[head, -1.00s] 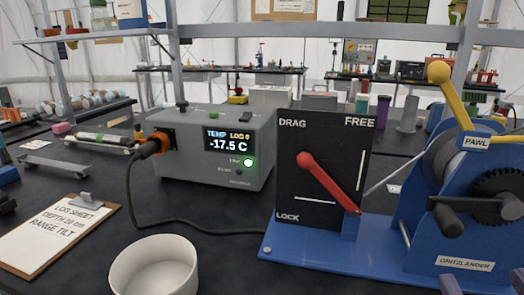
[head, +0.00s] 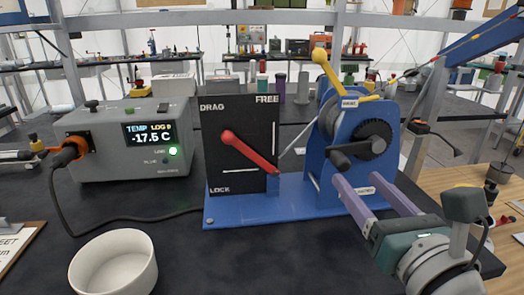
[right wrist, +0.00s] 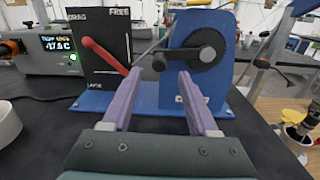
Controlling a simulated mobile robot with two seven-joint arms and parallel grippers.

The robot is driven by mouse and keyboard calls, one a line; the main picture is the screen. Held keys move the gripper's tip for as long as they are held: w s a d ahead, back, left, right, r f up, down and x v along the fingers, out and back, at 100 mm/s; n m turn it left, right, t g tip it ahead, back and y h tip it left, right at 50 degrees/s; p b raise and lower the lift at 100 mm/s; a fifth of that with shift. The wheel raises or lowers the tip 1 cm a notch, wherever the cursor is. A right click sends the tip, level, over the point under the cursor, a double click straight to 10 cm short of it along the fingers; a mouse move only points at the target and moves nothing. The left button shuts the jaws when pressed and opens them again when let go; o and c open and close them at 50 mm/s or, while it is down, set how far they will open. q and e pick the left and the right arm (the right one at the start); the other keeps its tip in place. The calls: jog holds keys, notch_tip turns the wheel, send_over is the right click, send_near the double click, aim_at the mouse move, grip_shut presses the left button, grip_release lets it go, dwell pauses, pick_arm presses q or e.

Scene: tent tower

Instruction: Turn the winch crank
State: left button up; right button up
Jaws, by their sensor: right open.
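The blue winch (head: 335,130) stands on a blue base plate (head: 235,212). Its black crank (head: 350,154) has a handle knob pointing to the left; the crank also shows in the right wrist view (right wrist: 185,57). A yellow pawl lever (head: 324,65) rises at the top. A black panel (head: 220,165) marked DRAG, FREE and LOCK carries a red lever (head: 248,152). My right gripper (head: 368,182) is open and empty, its two purple fingers in front of and below the crank. In the right wrist view the fingertips (right wrist: 160,75) straddle the area near the crank handle. My left gripper is not in view.
A grey temperature box (head: 100,165) with an orange plug and cable (head: 66,152) stands left of the panel. A white bowl (head: 113,268) sits at the front left. A clipboard (head: 15,250) lies at the left edge. The black table is clear in front of the base plate.

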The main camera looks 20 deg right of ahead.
aim_at(346, 167)
jog(key=x, duration=0.5)
jog(key=shift+w, duration=0.2)
grip_shut()
dwell(0.3)
dwell(0.9)
